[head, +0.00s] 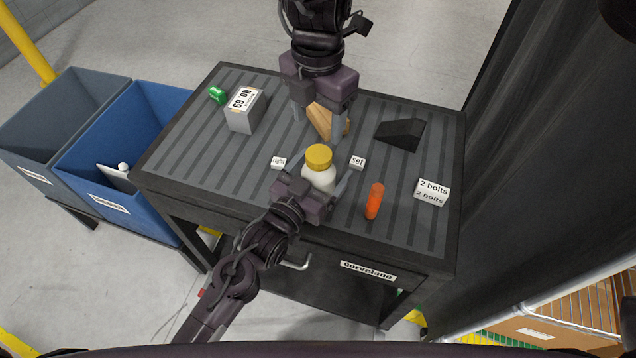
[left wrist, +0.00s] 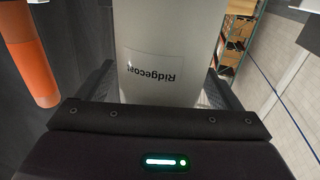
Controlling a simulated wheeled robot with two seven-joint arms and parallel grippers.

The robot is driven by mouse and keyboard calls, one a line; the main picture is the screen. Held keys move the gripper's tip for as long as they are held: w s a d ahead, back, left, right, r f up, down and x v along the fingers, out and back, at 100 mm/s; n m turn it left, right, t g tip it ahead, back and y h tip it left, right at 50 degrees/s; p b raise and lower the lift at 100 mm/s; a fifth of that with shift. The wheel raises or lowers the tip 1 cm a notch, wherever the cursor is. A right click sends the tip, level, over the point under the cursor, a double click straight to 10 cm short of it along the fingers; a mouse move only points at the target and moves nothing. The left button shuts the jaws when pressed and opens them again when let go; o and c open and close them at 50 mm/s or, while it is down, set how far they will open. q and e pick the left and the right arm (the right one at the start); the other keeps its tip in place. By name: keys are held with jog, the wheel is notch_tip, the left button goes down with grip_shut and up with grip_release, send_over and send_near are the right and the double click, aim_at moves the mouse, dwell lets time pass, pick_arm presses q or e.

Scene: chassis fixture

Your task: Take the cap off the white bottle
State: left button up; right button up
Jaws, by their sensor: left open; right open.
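The white bottle (head: 318,181) stands upright near the front middle of the table, with its yellow cap (head: 319,156) on top. My left gripper (head: 314,183) is open, low at the bottle, with one finger on each side of its body. In the left wrist view the bottle's pale body (left wrist: 165,60), with an upside-down printed label, fills the space between the fingers; the cap is out of that view. My right gripper (head: 320,122) is open behind the bottle, pointing down, its fingers apart from the cap. A wooden piece (head: 319,121) shows between those fingers.
An orange cylinder (head: 374,201) stands right of the bottle. A "2 bolts" block (head: 431,192), small "set" (head: 357,163) and "right" (head: 279,163) blocks, a dark wedge (head: 400,134), a grey box (head: 244,112) and a green item (head: 217,95) are on the table. Blue bin (head: 95,200) at left.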

aim_at(318, 154)
pick_arm(q)
jog(key=shift+w+d+f, duration=0.1)
jog(key=shift+w, duration=0.05)
jog(key=c, duration=0.7)
pick_arm(e)
jog(key=shift+w+d+f, duration=0.1)
jog(key=shift+w+d, duration=0.05)
jog(key=shift+w, duration=0.05)
pick_arm(q)
jog(key=c, duration=0.8)
pick_arm(e)
jog(key=shift+s, duration=0.1)
pick_arm(q)
grip_shut()
pick_arm(e)
jog(key=shift+m, duration=0.3)
jog(key=m, duration=1)
jog(key=shift+m, duration=0.4)
jog(key=m, duration=1)
jog(key=shift+m, duration=0.4)
jog(key=shift+f, duration=3.95)
